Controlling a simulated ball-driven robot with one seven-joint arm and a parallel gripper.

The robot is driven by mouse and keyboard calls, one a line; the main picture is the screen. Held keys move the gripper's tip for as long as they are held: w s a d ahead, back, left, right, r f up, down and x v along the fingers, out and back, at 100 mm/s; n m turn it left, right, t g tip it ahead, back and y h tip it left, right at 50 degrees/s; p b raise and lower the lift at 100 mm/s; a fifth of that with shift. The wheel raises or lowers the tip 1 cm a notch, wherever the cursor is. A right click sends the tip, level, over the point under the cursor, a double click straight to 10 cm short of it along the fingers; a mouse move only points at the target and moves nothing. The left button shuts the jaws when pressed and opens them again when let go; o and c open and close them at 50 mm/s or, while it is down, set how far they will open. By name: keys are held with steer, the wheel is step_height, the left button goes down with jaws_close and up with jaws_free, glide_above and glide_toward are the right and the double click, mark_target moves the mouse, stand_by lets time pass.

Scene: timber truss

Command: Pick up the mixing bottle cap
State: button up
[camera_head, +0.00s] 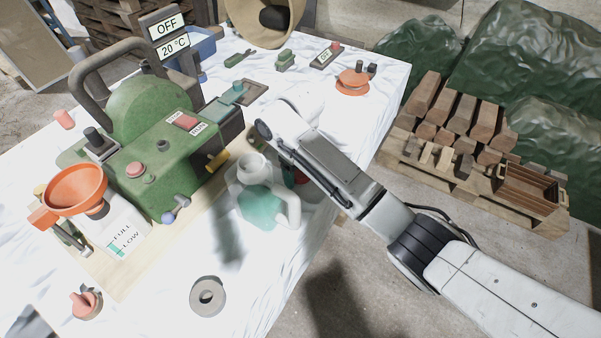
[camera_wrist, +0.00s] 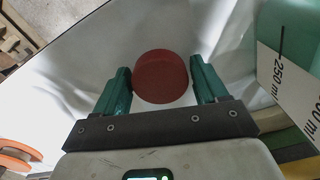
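The mixing bottle cap (camera_wrist: 161,77) is a dark red round disc on the white tabletop in the wrist view. My gripper (camera_wrist: 160,68) is open, with one green finger on each side of the cap and a narrow gap showing at the sides. Whether the fingertips are down at the cap's height I cannot tell. In the head view my arm hides most of the gripper, and only a small bit of red (camera_head: 301,177) shows beside it. The mixing bottle (camera_head: 262,202), clear with teal liquid, stands just left of it; its graduated side (camera_wrist: 293,75) fills the wrist view's right edge.
A green machine (camera_head: 150,140) and a jug with an orange funnel (camera_head: 76,188) stand on the left. A grey ring (camera_head: 207,296) lies in front. An orange dish (camera_head: 352,83) is at the back right. The table edge runs close to the right.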

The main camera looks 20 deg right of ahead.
steer(key=c, duration=0.8)
step_height(320, 180, up, 10)
steer(key=shift+r+p, duration=0.1)
steer(key=shift+p, duration=1)
